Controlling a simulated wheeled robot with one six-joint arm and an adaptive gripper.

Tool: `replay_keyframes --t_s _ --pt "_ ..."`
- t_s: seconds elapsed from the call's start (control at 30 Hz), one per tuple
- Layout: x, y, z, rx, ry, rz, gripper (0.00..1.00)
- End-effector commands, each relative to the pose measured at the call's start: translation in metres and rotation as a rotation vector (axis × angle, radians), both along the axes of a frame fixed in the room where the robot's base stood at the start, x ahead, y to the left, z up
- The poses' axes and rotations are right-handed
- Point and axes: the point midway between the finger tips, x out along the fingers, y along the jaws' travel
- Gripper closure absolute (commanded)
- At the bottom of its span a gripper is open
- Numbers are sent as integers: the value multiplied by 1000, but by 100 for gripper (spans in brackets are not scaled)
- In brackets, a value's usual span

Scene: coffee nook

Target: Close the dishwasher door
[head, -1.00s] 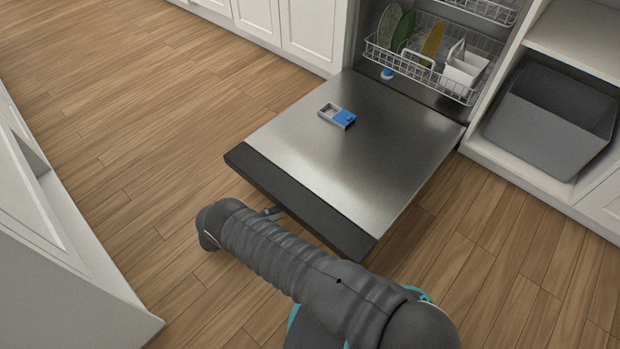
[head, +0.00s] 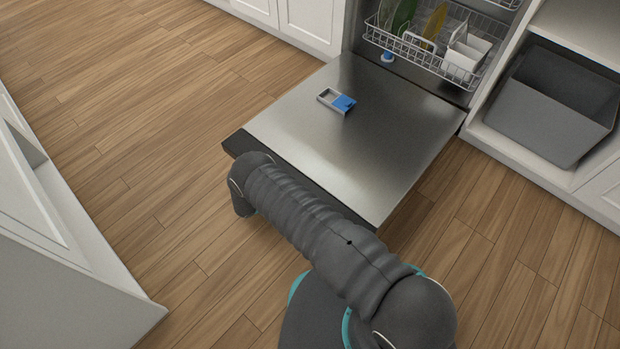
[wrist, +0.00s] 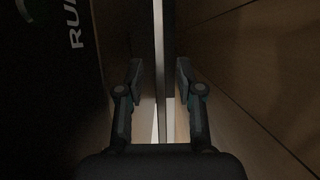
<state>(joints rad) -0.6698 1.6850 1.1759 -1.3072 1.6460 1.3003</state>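The dishwasher door (head: 345,135) is folded down, its steel inner face upward and about level in the head view. A detergent compartment with a blue lid (head: 337,100) sits on it. My arm crosses in front of the door's near edge and covers much of it. My gripper (wrist: 160,75) shows in the wrist view with its two fingers apart. A long, thin pale edge runs between the fingers; I cannot tell whether it is part of the door or whether the fingers touch it. In the head view my gripper is hidden behind the arm.
The dish rack (head: 440,50) holds plates inside the dishwasher. A grey bin (head: 545,115) stands in the open cabinet at right. White cabinets (head: 285,20) line the back, and a white unit (head: 60,230) stands at left. Wooden floor (head: 150,130) is clear left of the door.

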Motion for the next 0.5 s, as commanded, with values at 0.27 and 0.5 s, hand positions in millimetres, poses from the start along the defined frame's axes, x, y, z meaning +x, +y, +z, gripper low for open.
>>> replay_keyframes --t_s 0.27,0.5 --pt "8 -19 0 1 0 0 64" --pt "9 -20 0 1 0 1 64"
